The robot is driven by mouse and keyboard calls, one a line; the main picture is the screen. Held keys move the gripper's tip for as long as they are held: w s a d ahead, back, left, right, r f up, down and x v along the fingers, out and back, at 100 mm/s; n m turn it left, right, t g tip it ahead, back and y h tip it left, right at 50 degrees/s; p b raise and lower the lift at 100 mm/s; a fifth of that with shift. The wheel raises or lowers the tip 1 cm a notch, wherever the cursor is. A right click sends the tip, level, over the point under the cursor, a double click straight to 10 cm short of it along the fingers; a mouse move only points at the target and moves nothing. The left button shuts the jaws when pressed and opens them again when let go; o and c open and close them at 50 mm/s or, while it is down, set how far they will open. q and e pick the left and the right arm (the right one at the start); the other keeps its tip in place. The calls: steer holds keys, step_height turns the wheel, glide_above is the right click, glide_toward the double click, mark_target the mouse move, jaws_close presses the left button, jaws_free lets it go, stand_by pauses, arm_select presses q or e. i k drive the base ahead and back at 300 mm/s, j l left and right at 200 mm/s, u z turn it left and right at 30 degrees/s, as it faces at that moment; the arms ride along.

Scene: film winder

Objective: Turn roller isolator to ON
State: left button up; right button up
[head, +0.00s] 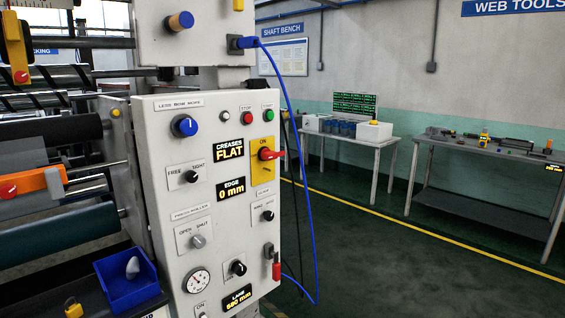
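A red rotary handle (267,154) sits on a yellow plate (261,174) at the upper right of the white control panel (151,125). The plate reads ON above the handle; the lettering below is too small to read. The handle's grip points sideways to the right, not up at ON. I cannot read the words "roller isolator" on it. Neither of my grippers shows in the head view.
A blue cable (289,110) hangs beside the panel's right edge. Rollers (55,228) and a blue tray (128,278) lie left of the panel. Two tables with gear, including a grey workbench (487,152), stand behind at right. Green floor between is clear.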

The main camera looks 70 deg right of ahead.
mark_target(266, 154)
steer(key=z, duration=2.2)
